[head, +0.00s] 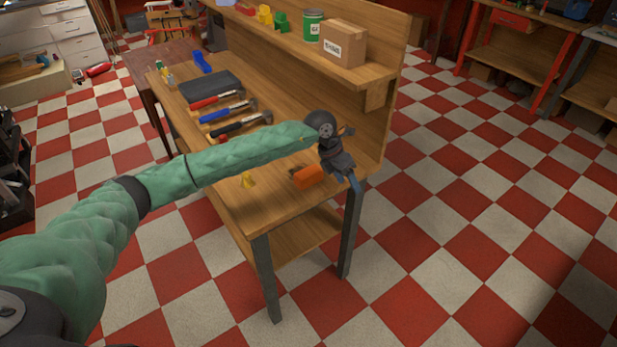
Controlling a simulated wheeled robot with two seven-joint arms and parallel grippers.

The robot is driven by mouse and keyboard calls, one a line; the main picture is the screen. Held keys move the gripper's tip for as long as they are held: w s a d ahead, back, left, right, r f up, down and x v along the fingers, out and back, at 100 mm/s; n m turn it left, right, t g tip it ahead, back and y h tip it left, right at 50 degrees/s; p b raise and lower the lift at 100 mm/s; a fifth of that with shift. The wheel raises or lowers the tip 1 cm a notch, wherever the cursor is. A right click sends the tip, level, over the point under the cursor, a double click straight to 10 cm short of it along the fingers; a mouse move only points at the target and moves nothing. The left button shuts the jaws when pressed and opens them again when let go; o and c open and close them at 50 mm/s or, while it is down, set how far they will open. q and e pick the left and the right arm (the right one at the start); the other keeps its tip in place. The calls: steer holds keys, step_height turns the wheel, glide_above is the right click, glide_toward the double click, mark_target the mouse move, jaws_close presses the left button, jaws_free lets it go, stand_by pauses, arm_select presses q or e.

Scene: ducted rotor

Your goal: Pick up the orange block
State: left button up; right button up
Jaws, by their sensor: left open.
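The orange block (308,177) lies on the wooden workbench (262,207) near its near right corner. My left gripper (345,178) is at the bench's right end, just right of and above the block. Its jaws are open, and the block does not appear to be between them. Whether a finger touches the block I cannot tell. My left arm's green sleeve crosses the bench and hides part of its top. My right gripper is not in view.
Several hammers (240,123) and a dark case (209,86) lie farther back. A raised shelf holds a cardboard box (342,43) and a green can (313,25). The checkered floor on the right is clear.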

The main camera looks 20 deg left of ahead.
mark_target(308, 172)
arm_select(q)
steer(key=w+a+y, duration=0.1)
steer(key=a, duration=0.3)
steer(key=w+a+r+y, duration=0.1)
steer(key=w+a+y, duration=0.1)
steer(key=a, duration=0.2)
steer(key=w+a+r+y, duration=0.1)
steer(key=a+y, duration=0.1)
steer(key=a, duration=0.2)
steer(key=shift+w+a+n, duration=0.1)
steer(key=shift+w+n, duration=0.05)
steer(key=shift+n, duration=0.15)
steer(key=shift+w+a+f, duration=0.1)
steer(key=shift+a, duration=0.2)
steer(key=shift+a+f+p, duration=0.1)
steer(key=shift+f+p, duration=0.4)
steer(key=shift+f, duration=0.6)
steer(key=shift+f+p, duration=0.25)
steer(key=shift+p, duration=0.2)
step_height(308, 172, down, 4)
steer(key=p, duration=0.3)
steer(key=shift+f, duration=0.4)
steer(key=c, duration=1.1)
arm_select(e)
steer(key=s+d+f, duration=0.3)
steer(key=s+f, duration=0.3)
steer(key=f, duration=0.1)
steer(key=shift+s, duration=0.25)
